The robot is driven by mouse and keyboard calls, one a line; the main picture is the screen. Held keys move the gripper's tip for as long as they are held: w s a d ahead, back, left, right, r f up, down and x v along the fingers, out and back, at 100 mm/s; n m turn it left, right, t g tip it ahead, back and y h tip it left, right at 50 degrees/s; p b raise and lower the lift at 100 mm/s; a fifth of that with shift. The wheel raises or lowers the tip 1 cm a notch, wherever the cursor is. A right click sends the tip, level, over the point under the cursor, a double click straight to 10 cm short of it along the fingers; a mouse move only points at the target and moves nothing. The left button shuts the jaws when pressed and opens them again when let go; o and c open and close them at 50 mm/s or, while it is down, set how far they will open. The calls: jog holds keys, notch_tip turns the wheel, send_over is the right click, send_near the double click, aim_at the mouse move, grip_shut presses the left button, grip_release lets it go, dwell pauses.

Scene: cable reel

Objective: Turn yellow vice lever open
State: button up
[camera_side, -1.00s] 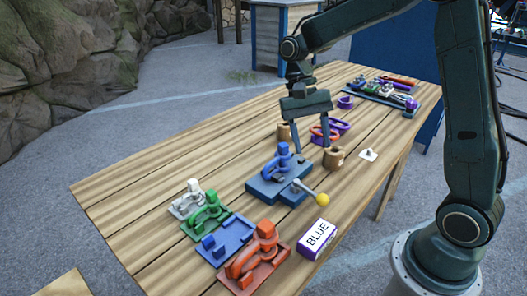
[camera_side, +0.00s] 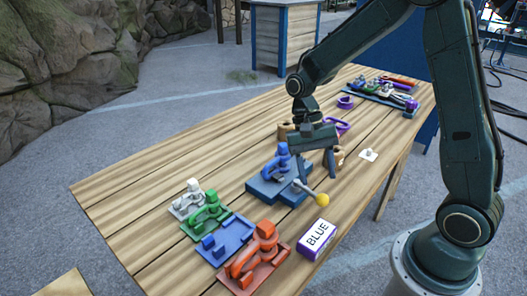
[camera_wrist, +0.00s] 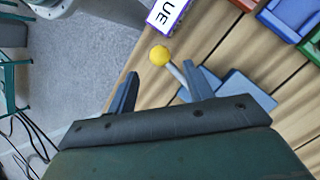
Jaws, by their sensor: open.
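The blue vice (camera_side: 279,183) stands on the wooden table, with a blue part clamped upright in it. Its lever (camera_side: 308,192) is a grey rod ending in a yellow ball (camera_side: 322,200), pointing to the front right in the side view. My gripper (camera_side: 318,178) is open and empty above the vice's right side, behind the yellow ball. In the wrist view, the yellow ball (camera_wrist: 159,55) and its rod show just beyond and between the two open fingers (camera_wrist: 160,85). The right finger hides part of the blue vice (camera_wrist: 247,88). I see no contact with the lever.
A box marked BLUE (camera_side: 317,239) lies in front of the lever. Orange (camera_side: 255,261), blue (camera_side: 226,240), green (camera_side: 206,214) and white (camera_side: 188,200) holders line the left front. Brown pots and purple parts (camera_side: 337,126) stand behind my gripper. A tool tray (camera_side: 383,92) is at the back.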

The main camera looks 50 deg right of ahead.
aim_at(309, 193)
jog(key=shift+x, duration=3.05)
grip_shut()
